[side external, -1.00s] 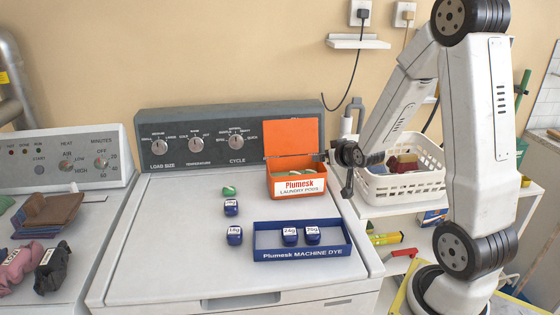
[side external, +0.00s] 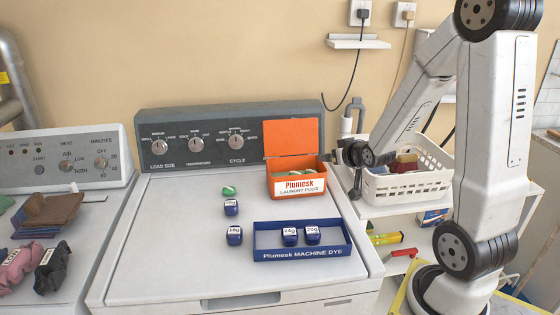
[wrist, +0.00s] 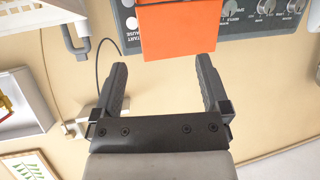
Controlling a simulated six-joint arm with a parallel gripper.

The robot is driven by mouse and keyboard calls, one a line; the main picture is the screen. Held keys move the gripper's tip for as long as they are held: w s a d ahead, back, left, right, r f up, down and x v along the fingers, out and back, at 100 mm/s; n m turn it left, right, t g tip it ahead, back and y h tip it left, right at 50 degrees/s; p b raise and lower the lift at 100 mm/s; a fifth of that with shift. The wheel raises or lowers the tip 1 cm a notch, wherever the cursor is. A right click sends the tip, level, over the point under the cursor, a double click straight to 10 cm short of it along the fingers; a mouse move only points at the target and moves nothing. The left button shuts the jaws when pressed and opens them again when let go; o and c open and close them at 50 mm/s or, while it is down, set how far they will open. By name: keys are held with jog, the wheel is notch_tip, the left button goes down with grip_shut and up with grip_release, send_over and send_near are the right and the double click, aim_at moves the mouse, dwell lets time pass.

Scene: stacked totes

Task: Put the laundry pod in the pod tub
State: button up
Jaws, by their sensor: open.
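The green laundry pod (side external: 229,190) lies on the washer's white top, left of the orange pod tub (side external: 300,186). The tub reads "Plumesk LAUNDRY PODS" and its orange lid (side external: 291,139) stands open at the back. Light-coloured contents show inside the tub. My gripper (side external: 334,150) is beside the tub's upper right, above the washer's right edge and apart from the pod. In the wrist view my gripper (wrist: 161,62) is open, with nothing between the fingers. The orange lid (wrist: 180,28) shows beyond the fingertips; the pod is not in that view.
A blue "Plumesk MACHINE DYE" tray (side external: 302,254) holds two blue dye containers. Two more blue containers (side external: 231,207) (side external: 234,235) stand left of it. A white basket (side external: 408,185) stands on the shelf at right. The washer's left top (side external: 165,235) is clear.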

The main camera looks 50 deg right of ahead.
jog(key=shift+a, duration=0.1)
jog(key=a+f+n+g+y, duration=0.1)
jog(key=a, duration=0.2)
jog(key=a+f+n+g+y, duration=0.1)
jog(key=a, duration=0.3)
jog(key=a+f+n+y, duration=0.1)
jog(key=a, duration=0.3)
jog(key=shift+a+f+g+y, duration=0.25)
jog(key=shift+f+g+y, duration=0.15)
jog(key=a, duration=0.2)
jog(key=s+a+n+g+y, duration=0.1)
jog(key=s+a+f+g, duration=0.1)
jog(key=a, duration=0.1)
jog(key=shift+a+f+n, duration=0.1)
jog(key=shift+a+n, duration=0.2)
jog(key=shift+a, duration=0.05)
jog(key=s+a+n+g+y, duration=0.1)
jog(key=s+a+g, duration=0.2)
jog(key=s+a, duration=0.1)
jog(key=shift+s+a+f+n, duration=0.2)
jog(key=shift+a+f+n, duration=0.25)
jog(key=shift+a, duration=0.4)
